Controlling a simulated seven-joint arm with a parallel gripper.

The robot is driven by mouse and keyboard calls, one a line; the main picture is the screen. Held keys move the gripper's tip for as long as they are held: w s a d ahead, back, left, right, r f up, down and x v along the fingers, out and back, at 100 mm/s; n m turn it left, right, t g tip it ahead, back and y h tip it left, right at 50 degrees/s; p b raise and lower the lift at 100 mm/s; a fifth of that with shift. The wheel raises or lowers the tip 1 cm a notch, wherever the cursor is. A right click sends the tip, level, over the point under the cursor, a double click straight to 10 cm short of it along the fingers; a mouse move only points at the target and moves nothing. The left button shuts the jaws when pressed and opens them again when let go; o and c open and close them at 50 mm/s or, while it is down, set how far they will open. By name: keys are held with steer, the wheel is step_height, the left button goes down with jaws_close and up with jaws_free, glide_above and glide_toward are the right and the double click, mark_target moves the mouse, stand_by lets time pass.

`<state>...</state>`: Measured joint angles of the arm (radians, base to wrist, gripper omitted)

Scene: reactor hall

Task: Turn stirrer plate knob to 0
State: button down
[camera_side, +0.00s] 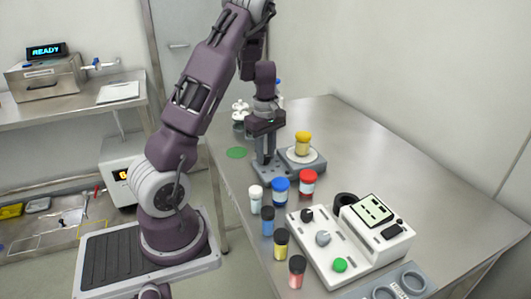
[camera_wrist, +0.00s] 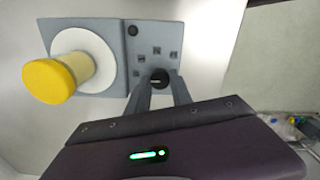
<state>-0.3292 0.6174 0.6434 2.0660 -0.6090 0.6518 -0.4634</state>
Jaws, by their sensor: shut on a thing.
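The stirrer plate (camera_side: 315,165) is a grey box with a white round top (camera_side: 291,155) on the steel table. It also shows in the wrist view (camera_wrist: 115,28). A yellow-capped vial (camera_side: 303,144) stands on the round top and also shows in the wrist view (camera_wrist: 50,80). My gripper (camera_wrist: 160,82) points down at the control panel end, its two fingers shut on a small dark knob (camera_wrist: 159,74). In the side view my gripper (camera_side: 265,168) hides the knob. The knob's pointer and any scale marks cannot be read.
Several capped vials, including a blue-capped one (camera_side: 281,187) and a red-capped one (camera_side: 308,180), stand in front of the plate. A white control box (camera_side: 320,262) with knobs and a green button lies nearer. A green disc (camera_side: 236,153) is left.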

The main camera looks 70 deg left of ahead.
mark_target(267, 157)
steer(key=c, duration=1.1)
jaws_free()
steer(key=shift+c, duration=0.2)
step_height(267, 157, up, 7)
steer(key=shift+r, duration=0.1)
steer(key=shift+w+d+r, duration=0.1)
steer(key=shift+d+r, duration=0.05)
steer(key=shift+d, duration=0.1)
steer(key=s+d+r+m+t, duration=0.1)
steer(key=s+d+r+m, duration=0.1)
steer(key=d+r+m, duration=0.35)
steer(key=s+d+r+m+t+h, duration=0.1)
steer(key=d+r+m, duration=0.15)
steer(key=d, duration=0.65)
steer(key=s+d+r+m+t, duration=0.1)
steer(key=s+d+r+m, duration=0.1)
steer(key=d+r+m, duration=0.4)
steer(key=s+d+f+m+t+y, duration=0.1)
steer(key=s+d+f+m+t, duration=0.1)
steer(key=s+d+m, duration=0.5)
steer(key=shift+s+t, duration=0.3)
steer(key=shift+s, duration=0.85)
